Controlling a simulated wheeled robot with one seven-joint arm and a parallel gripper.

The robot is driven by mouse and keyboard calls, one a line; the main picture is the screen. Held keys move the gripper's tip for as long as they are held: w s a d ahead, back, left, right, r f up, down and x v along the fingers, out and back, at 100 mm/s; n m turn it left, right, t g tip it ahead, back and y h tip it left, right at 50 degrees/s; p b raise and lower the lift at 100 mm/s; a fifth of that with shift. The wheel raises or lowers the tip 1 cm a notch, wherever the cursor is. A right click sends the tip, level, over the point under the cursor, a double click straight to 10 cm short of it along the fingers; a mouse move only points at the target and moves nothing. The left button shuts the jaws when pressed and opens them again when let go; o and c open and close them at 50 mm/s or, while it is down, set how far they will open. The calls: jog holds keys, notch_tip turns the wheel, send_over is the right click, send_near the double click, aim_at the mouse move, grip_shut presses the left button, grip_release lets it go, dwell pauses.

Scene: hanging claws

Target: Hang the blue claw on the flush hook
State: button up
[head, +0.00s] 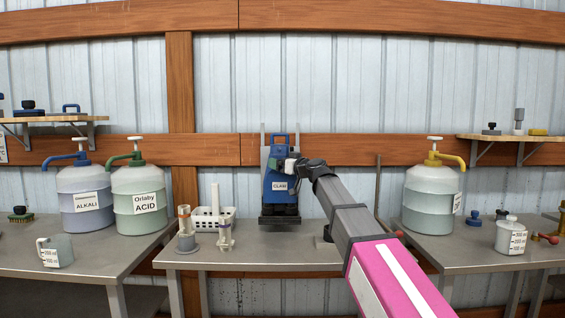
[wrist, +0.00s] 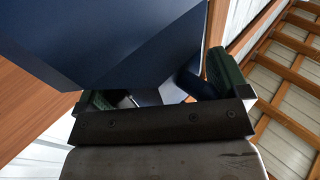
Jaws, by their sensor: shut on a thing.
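The blue claw (head: 280,196) is upright in the middle of the head view, with a white CLAW label, a loop handle at its top and a dark lower end. My gripper (head: 283,164) is at its upper part, shut on it. In the wrist view the claw (wrist: 120,40) fills the upper left as a large dark blue face, and my gripper's (wrist: 160,92) green-padded fingers lie either side of a blue part. A grey plate or rail (head: 263,140) shows behind the claw's top. No hook can be made out; the claw and arm may hide it.
A steel bench (head: 240,258) stands below the claw. A white rack (head: 212,218) with upright tubes is at its left. Side benches carry an ALKALI jug (head: 85,200), an ACID jug (head: 140,200) and a yellow-topped jug (head: 432,200). A wooden beam (head: 350,150) crosses the wall behind.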

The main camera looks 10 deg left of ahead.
jog(key=shift+f, duration=1.1)
jog(key=o, duration=1.1)
jog(key=shift+s+d, duration=0.1)
jog(key=shift+d, duration=0.05)
